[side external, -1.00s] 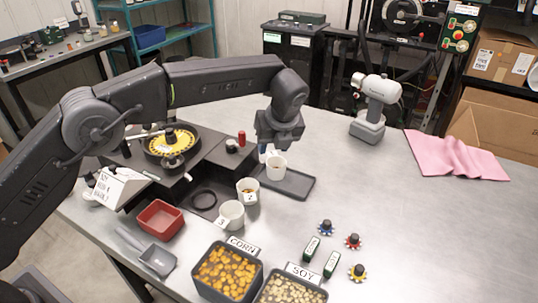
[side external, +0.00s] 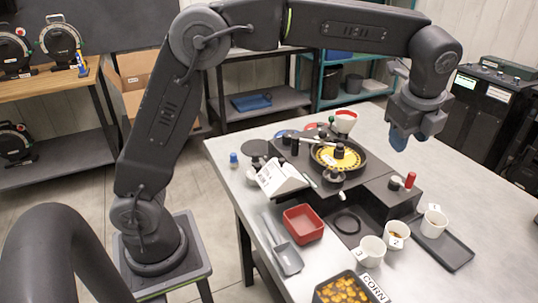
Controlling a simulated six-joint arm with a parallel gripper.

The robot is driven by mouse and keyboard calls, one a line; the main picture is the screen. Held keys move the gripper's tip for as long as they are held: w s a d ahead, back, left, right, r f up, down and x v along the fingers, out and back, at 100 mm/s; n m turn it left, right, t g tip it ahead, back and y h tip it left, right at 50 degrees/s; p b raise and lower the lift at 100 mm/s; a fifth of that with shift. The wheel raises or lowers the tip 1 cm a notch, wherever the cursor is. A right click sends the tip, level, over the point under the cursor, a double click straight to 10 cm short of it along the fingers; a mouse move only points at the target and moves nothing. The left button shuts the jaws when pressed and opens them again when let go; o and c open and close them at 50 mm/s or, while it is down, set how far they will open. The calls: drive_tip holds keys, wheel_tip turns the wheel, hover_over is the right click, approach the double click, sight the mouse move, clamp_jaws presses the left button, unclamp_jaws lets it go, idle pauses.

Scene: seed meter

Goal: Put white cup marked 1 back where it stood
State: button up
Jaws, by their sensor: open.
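The white cup marked 1 (side external: 436,226) stands upright on the right part of the bench, on the dark flat tray (side external: 458,254). Something brownish shows inside it. My gripper (side external: 399,140) is open and empty, with blue fingertips pointing down. White cup 2 (side external: 396,238) stands just left of cup 1, and white cup 3 (side external: 369,251) stands left of cup 2.
The seed meter with its yellow disc (side external: 338,156) and a red-topped knob (side external: 410,180) stands behind the cups. A red tray (side external: 303,224), a grey scoop (side external: 283,247) and a corn bin (side external: 341,291) lie in front. A black ring (side external: 347,222) lies left of the cups.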

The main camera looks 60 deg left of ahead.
drive_tip(key=s+a+r+n, duration=0.3)
drive_tip(key=s+a+n, duration=0.15)
drive_tip(key=s, duration=0.25)
drive_tip(key=s+a+f+n+t+h, duration=0.1)
drive_tip(key=s+a+f+n, duration=0.2)
drive_tip(key=s+n, duration=0.4)
drive_tip(key=s+a+f+n+t+h, duration=0.1)
drive_tip(key=s+a+f+n, duration=0.2)
drive_tip(key=s+n, duration=0.5)
drive_tip(key=s, duration=0.5)
drive_tip(key=shift+s+t, duration=0.3)
drive_tip(key=shift+s, duration=0.1)
